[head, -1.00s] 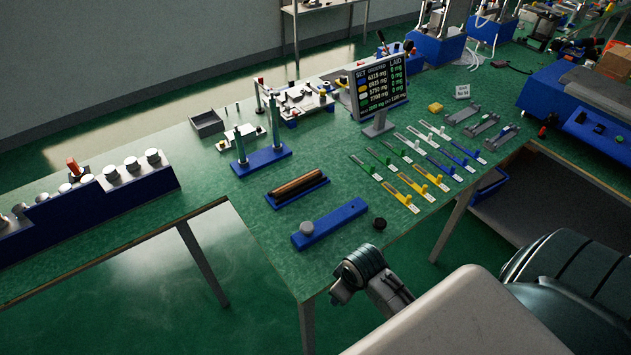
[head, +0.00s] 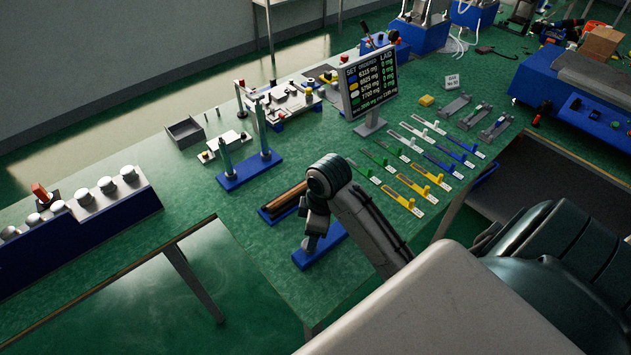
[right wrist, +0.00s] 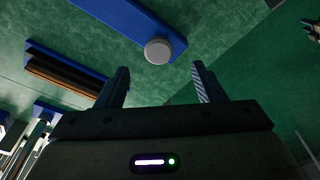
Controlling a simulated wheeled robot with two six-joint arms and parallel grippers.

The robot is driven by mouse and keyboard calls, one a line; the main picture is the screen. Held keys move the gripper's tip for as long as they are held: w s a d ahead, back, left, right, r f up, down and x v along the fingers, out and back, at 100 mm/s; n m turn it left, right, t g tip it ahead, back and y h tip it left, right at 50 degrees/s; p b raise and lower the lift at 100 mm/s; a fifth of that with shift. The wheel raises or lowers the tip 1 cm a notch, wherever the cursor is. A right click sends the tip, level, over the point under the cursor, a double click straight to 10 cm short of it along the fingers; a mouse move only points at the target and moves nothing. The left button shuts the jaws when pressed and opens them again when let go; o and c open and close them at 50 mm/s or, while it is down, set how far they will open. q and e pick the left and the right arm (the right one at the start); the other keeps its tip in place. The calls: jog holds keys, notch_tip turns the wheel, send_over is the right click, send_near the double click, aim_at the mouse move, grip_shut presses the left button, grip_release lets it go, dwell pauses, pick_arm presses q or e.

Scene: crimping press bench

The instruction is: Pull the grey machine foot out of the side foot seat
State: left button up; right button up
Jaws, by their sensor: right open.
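The grey machine foot (right wrist: 158,50) is a round light-grey knob at the end of the blue side foot seat (right wrist: 118,16) in the right wrist view. In the head view my right gripper (head: 311,245) is over the left end of the blue seat (head: 328,248) and hides the foot. In the right wrist view my right gripper (right wrist: 160,80) is open, its two fingers apart and nothing between their tips. The foot shows beyond the fingertips, roughly midway between them, and I see no contact. My left gripper is in neither view.
A blue holder with brown rods (head: 284,202) lies close behind the seat. A blue base with two upright posts (head: 245,170) stands farther back. Coloured strips (head: 404,202) lie to the right, near the display screen (head: 370,85). The table's front edge is close to the seat.

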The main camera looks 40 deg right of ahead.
jog(key=f, duration=0.3)
jog(key=f+p, duration=0.1)
jog(key=f, duration=0.1)
jog(key=shift+w+a+f, duration=0.3)
jog(key=shift+w+f, duration=0.05)
jog(key=shift+w, duration=0.05)
jog(key=shift+f, duration=0.2)
jog(key=c, duration=1.1)
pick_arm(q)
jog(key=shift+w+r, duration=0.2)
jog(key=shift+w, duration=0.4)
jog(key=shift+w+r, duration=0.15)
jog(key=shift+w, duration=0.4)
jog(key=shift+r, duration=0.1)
pick_arm(e)
jog(key=shift+r, duration=0.1)
